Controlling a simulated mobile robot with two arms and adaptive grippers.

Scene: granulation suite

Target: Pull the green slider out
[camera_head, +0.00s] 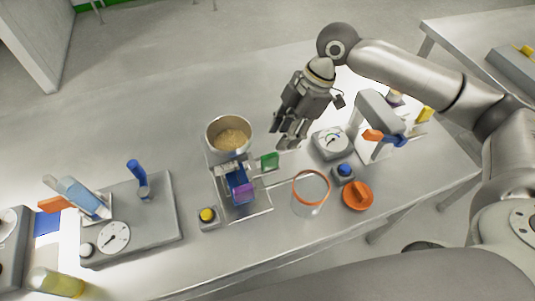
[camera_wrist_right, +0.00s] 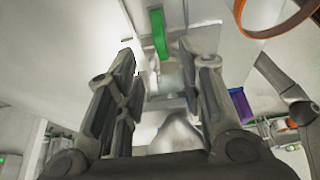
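The green slider (camera_head: 270,161) is a small green plate on the right side of the clear and grey device (camera_head: 243,206) in the middle of the table. In the right wrist view the green slider (camera_wrist_right: 158,33) stands ahead of the fingers, a little above the gap between them. My right gripper (camera_head: 288,143) is above the table, just right of and behind the slider. Its two fingers (camera_wrist_right: 160,85) are apart with nothing between them that they touch. My left gripper is not in view.
A metal pot of tan granules (camera_head: 230,136) stands behind the device. An orange-rimmed clear cylinder (camera_head: 310,192), a round gauge (camera_head: 332,142), a blue button (camera_head: 344,171) and an orange knob (camera_head: 358,195) stand to the right. A yellow button (camera_head: 207,215) is at front left.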

